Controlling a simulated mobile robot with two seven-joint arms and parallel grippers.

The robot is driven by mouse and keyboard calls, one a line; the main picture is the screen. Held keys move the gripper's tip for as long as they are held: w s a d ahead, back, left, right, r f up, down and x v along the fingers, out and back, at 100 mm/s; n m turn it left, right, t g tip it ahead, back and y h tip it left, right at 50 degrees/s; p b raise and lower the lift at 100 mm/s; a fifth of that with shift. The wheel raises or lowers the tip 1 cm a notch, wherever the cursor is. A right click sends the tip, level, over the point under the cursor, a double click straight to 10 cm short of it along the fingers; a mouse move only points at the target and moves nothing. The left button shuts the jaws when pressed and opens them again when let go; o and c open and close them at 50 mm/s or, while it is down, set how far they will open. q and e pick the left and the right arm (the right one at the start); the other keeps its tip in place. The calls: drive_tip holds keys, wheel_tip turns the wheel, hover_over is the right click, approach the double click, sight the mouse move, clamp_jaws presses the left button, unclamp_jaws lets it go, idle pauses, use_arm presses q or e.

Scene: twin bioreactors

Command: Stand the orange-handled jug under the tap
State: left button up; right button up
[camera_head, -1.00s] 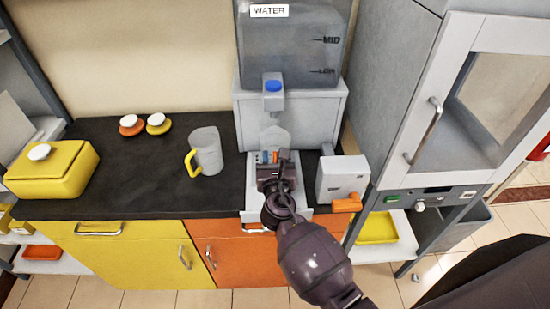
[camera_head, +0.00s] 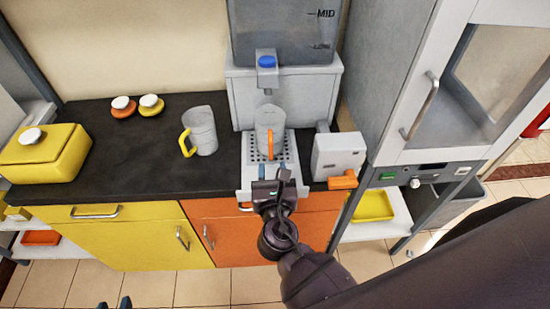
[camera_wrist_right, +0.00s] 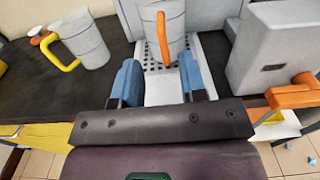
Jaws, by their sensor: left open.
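The orange-handled jug (camera_head: 270,122) stands upright on the perforated drip tray (camera_head: 291,153), below the tap (camera_head: 268,77) of the water tank. Its orange handle faces me; the jug also shows in the right wrist view (camera_wrist_right: 176,28). My right gripper (camera_head: 272,188) is in front of the jug, over the tray's front edge. Its blue fingers (camera_wrist_right: 160,82) are spread with nothing between them, apart from the handle. My left gripper (camera_head: 114,304) shows only its dark fingertips at the bottom edge, far from the jug; they are apart.
A yellow-handled jug (camera_head: 203,132) stands on the dark counter (camera_head: 130,165) to the left. A grey box with an orange lever (camera_head: 343,181) is close right of the tray. A yellow lidded box (camera_head: 50,158) and two small knobbed lids (camera_head: 123,107) are further left.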

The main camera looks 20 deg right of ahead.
drive_tip(key=shift+s, duration=0.15)
drive_tip(key=s+d+f+m+g+y, duration=0.2)
drive_tip(key=s+d+f+m, duration=0.4)
drive_tip(key=m, duration=1)
drive_tip(key=s+d+f+m+g+y, duration=0.3)
drive_tip(key=s+d+f+m, duration=0.4)
drive_tip(key=m, duration=0.9)
drive_tip(key=shift+s+f, duration=0.35)
drive_tip(key=shift+d, duration=0.1)
